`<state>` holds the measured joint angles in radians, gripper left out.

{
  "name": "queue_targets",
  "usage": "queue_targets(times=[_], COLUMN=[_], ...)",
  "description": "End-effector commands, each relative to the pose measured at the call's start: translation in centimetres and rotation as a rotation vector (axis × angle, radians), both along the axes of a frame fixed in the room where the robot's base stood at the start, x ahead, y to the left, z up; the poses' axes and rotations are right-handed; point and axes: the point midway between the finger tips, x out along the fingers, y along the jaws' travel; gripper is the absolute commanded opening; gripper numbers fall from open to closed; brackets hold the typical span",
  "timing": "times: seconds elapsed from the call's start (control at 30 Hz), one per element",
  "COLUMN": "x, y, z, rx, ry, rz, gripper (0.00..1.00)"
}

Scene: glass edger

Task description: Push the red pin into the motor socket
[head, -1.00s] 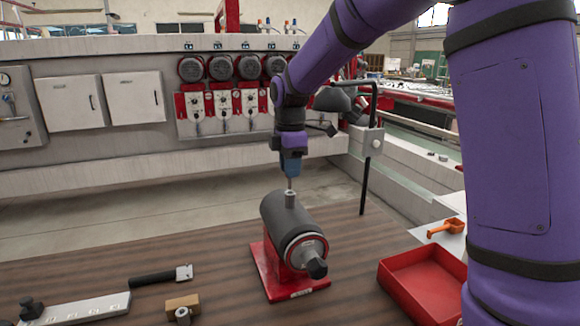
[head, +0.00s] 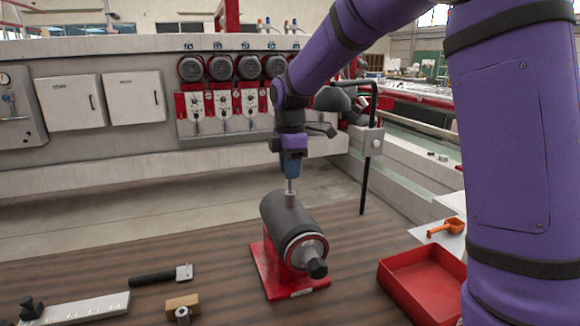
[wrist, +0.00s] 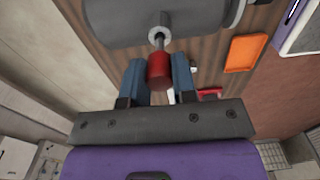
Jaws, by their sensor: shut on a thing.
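The motor (head: 288,222) is a dark grey cylinder on a red base, standing on the wooden table. Its socket (head: 290,202) is a short grey collar rising from the top. My gripper (head: 291,177) is directly above the socket, pointing down. In the wrist view, my gripper (wrist: 159,78) is shut on the red pin (wrist: 159,70), with a blue finger on each side of its red head. The pin's thin metal shank reaches the ring of the socket (wrist: 160,33). Its tip is hidden there, so I cannot tell how deep it sits.
A red tray (head: 424,283) stands to the right of the motor, with an orange scoop (head: 446,228) behind it. A black-handled tool (head: 161,276), a wooden block (head: 182,304) and a metal bar (head: 85,309) lie at the left. A black post (head: 366,180) rises behind right.

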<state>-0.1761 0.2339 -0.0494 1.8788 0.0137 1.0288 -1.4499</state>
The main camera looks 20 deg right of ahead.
Motion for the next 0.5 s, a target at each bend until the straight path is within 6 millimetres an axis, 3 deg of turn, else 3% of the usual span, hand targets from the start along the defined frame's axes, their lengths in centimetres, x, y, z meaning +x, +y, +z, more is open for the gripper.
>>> queue_targets(times=[0.5], x=[0.0], y=[0.0], z=[-1.1], rx=[0.0], ry=[0.001], rz=[0.0], gripper=[0.02])
